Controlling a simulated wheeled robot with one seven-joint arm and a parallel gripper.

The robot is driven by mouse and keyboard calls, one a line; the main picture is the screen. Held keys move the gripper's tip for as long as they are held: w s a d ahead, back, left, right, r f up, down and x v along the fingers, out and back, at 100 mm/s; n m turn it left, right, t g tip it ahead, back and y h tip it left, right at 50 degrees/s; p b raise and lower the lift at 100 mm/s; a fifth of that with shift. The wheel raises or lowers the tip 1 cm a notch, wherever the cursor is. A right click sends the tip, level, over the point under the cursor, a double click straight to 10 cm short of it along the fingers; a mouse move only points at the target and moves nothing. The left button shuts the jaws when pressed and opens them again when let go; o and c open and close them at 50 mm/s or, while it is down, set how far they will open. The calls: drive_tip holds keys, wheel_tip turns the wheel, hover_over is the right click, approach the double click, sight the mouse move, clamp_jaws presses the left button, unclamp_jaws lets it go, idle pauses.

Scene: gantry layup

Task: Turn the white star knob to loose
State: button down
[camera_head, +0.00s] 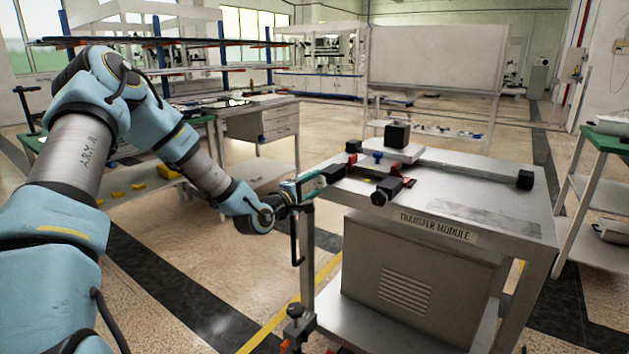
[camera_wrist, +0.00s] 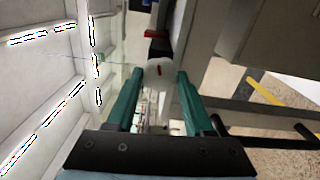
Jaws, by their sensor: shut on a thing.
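The white star knob (camera_wrist: 158,76) shows in the wrist view as a pale rounded shape with a small red mark. It sits between the tips of my gripper's two teal fingers (camera_wrist: 160,88). My gripper is shut on it. In the head view my gripper (camera_head: 312,182) reaches the left edge of the transfer module's top (camera_head: 470,185), beside a black block (camera_head: 333,173). I cannot make out the knob in the head view. The knob's lobes and its turn angle are too blurred to tell.
A crank-like black handle on a post (camera_head: 296,240) stands just below my gripper. On the module top are a black cube on a pale block (camera_head: 397,134), a blue knob (camera_head: 378,157) and a dark knob (camera_head: 380,197). A drawer bench (camera_head: 275,120) stands behind.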

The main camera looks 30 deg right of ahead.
drive_tip(key=n+p, duration=0.1)
drive_tip(key=n, duration=0.3)
drive_tip(key=shift+f+n, duration=0.1)
drive_tip(key=shift+n, duration=0.3)
drive_tip(key=n, duration=0.3)
drive_tip(key=shift+f+n, duration=0.15)
drive_tip(key=shift+n, duration=0.15)
drive_tip(key=n, duration=0.4)
drive_tip(key=shift+s, duration=0.15)
drive_tip(key=shift+n, duration=1.2)
drive_tip(key=shift+c, duration=1.4)
unclamp_jaws()
